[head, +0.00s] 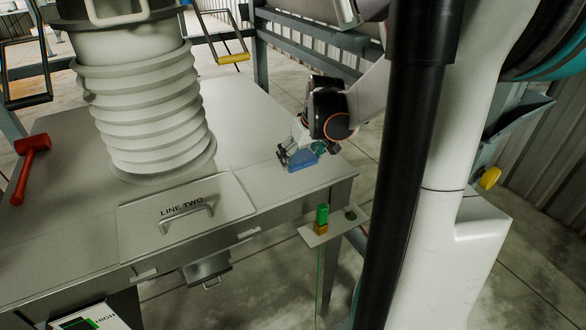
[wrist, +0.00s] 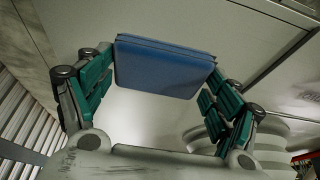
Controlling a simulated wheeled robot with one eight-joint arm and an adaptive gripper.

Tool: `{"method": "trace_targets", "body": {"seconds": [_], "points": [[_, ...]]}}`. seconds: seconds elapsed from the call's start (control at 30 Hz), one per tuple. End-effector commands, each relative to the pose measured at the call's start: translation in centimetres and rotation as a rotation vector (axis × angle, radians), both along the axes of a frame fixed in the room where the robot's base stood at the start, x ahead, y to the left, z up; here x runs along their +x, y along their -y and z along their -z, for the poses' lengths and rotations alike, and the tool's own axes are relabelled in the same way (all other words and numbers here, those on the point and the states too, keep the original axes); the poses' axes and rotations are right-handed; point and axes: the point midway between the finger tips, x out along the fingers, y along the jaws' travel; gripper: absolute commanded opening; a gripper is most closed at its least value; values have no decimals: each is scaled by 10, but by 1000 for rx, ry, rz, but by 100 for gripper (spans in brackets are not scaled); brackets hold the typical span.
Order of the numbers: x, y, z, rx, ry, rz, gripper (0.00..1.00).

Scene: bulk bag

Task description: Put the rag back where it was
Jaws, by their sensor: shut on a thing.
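The rag is a folded blue cloth (head: 302,164) at the right end of the grey metal table (head: 245,115). In the wrist view the blue rag (wrist: 165,68) spans the space between the green-padded fingers. My gripper (head: 300,154) is shut on it, and the fingers (wrist: 163,74) hold it from both sides. The rag is at or just above the table top, close to the right edge. I cannot tell whether it touches the surface.
A ribbed white bellows spout (head: 145,110) stands on the table to the left. A hatch lid marked LINE TWO (head: 187,210) with a handle lies in front. A red mallet (head: 31,150) lies far left. A small side shelf (head: 318,234) holds a green and orange item (head: 321,216).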

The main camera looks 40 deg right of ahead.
Motion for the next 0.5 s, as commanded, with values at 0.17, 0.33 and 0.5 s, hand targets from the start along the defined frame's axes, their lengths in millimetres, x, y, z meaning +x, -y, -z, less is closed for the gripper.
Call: {"method": "trace_targets", "body": {"seconds": [0.17,0.33,0.5], "points": [[0,0,12,0,0,0,64],[0,0,30,0,0,0,64],[0,0,49,0,0,0,64]]}}
